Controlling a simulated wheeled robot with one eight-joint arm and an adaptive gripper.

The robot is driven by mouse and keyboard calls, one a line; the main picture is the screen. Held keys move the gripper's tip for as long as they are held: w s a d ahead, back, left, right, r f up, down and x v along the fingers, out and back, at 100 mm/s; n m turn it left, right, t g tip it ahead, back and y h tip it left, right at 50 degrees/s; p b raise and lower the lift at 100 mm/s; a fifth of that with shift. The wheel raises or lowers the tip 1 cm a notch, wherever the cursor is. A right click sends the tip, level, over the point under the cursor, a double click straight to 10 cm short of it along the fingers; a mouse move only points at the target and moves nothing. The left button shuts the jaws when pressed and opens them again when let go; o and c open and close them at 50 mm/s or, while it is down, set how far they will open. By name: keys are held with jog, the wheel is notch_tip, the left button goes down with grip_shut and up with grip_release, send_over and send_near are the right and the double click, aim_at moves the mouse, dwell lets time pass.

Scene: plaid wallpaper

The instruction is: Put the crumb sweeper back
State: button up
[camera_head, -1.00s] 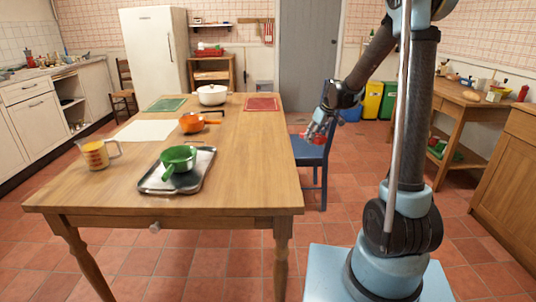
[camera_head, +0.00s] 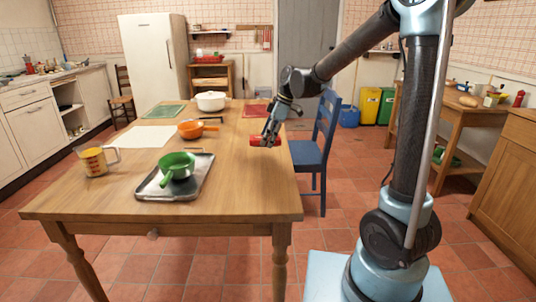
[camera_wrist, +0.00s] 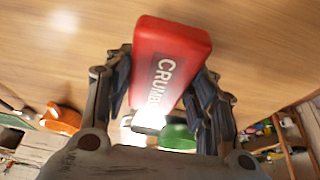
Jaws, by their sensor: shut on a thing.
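The crumb sweeper is a red block with white "CRUMB" lettering, and it fills the middle of the wrist view (camera_wrist: 172,50). My gripper (camera_wrist: 165,85) is shut on it, with one finger on each side. In the head view the red sweeper (camera_head: 265,141) hangs below my gripper (camera_head: 268,134) at the right edge of the wooden table (camera_head: 232,185). I cannot tell whether it touches the tabletop.
The table holds a metal tray (camera_head: 203,190) with a green pan (camera_head: 176,168), an orange pan (camera_head: 191,130), a white pot (camera_head: 211,101), a measuring jug (camera_head: 95,161) and mats. A blue chair (camera_head: 311,154) stands close at the table's right. The table's front right is bare.

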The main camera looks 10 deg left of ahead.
aim_at(268, 158)
jog(key=shift+f, duration=3)
jog(key=o, duration=1.1)
